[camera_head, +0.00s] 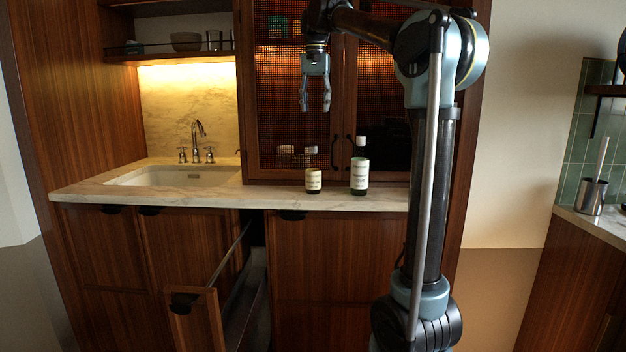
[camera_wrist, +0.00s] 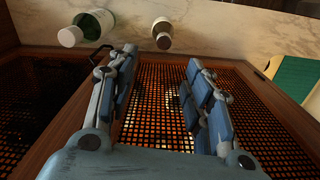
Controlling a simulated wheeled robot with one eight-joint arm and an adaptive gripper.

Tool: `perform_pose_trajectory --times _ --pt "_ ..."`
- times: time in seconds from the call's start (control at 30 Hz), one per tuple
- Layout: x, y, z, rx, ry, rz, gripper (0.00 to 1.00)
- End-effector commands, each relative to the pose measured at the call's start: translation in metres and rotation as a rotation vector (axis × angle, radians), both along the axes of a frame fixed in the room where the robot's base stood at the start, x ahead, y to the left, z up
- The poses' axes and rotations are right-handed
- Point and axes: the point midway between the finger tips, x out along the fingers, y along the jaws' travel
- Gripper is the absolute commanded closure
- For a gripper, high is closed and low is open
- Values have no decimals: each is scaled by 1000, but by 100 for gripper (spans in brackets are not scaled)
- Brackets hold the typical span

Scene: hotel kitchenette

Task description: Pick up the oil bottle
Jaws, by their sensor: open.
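Two bottles stand upright on the marble counter. The taller dark-green bottle (camera_head: 360,176) has a white cap and a pale label; it also shows at the upper left of the wrist view (camera_wrist: 92,24). The shorter dark bottle (camera_head: 313,183) with a cream label stands left of it, and it shows at the top middle of the wrist view (camera_wrist: 162,28). The labels are too small to tell which holds oil. My gripper (camera_head: 316,106) is open and empty, pointing down above the shorter bottle's height, in front of the mesh cabinet door, touching neither bottle.
The mesh-fronted cabinet (camera_head: 290,110) stands behind the bottles. A sink (camera_head: 185,176) with a tap (camera_head: 198,133) lies to the left. A drawer (camera_head: 197,318) is pulled out below the counter (camera_head: 250,196). The counter around the bottles is otherwise clear.

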Motion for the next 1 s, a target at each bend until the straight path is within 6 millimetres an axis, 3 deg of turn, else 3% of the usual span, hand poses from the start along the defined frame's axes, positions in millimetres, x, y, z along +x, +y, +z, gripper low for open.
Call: perform_pose_trajectory --times 0.13,0.27,0.8,1.0 --pt "6 9 5 -2 4 -6 54" --pt "6 10 -5 -2 5 -7 54" --pt "5 8 -94 -2 4 -7 54" --pt "5 8 -113 -2 4 -7 54"
